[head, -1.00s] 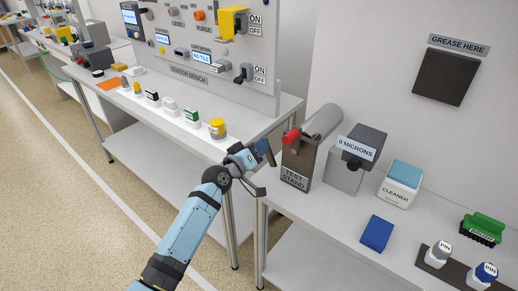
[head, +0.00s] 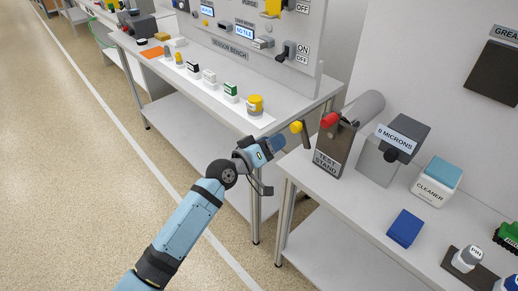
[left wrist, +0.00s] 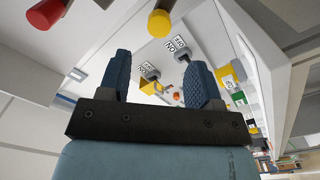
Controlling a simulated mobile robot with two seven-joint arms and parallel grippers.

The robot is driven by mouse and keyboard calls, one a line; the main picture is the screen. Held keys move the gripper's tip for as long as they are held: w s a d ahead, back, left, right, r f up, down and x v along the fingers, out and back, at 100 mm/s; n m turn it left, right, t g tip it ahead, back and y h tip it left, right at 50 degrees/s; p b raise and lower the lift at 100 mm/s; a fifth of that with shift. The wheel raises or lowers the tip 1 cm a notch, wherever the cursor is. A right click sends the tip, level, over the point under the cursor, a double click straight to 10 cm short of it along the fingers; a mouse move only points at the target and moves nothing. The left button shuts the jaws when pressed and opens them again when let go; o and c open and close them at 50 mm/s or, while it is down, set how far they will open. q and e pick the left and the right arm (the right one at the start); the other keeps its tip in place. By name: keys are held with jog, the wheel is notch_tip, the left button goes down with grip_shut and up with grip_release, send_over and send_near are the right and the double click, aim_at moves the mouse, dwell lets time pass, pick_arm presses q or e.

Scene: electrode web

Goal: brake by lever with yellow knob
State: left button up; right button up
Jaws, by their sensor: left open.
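The yellow knob (head: 296,127) sits on a short dark lever at the left side of the test stand (head: 328,158), beside a red knob (head: 329,119). My left gripper (head: 273,165) is open and empty, just left of the yellow knob. One blue finger lies close to the knob in the picture; I cannot tell whether they touch. In the left wrist view, the yellow knob (left wrist: 159,23) shows beyond the open fingers (left wrist: 158,82), and the red knob (left wrist: 45,14) is at the upper left. My right gripper is not in view.
The stand's table carries a gauge box reading 0 microns (head: 392,146), a cleaner box (head: 437,182), a blue block (head: 405,228) and pins (head: 467,259). The sensor bench (head: 205,96) with several small items is behind left. The floor at left is clear.

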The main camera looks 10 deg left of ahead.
pick_arm(q)
jog(key=shift+v, duration=2.4)
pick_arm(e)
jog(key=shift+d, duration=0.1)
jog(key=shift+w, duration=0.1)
pick_arm(q)
jog(key=s+a+f+m+g+y, duration=0.2)
jog(key=s+a+f+y, duration=0.2)
jog(key=s+f, duration=0.8)
jog(key=s+a+f+m+g+y, duration=0.3)
jog(key=s+f, duration=0.5)
jog(key=s, duration=0.8)
notch_tip(320, 180, up, 14)
jog(key=a+n+t+p, duration=0.1)
jog(key=p, duration=1.6)
jog(key=shift+a+f, duration=0.25)
jog(key=shift+a, duration=0.15)
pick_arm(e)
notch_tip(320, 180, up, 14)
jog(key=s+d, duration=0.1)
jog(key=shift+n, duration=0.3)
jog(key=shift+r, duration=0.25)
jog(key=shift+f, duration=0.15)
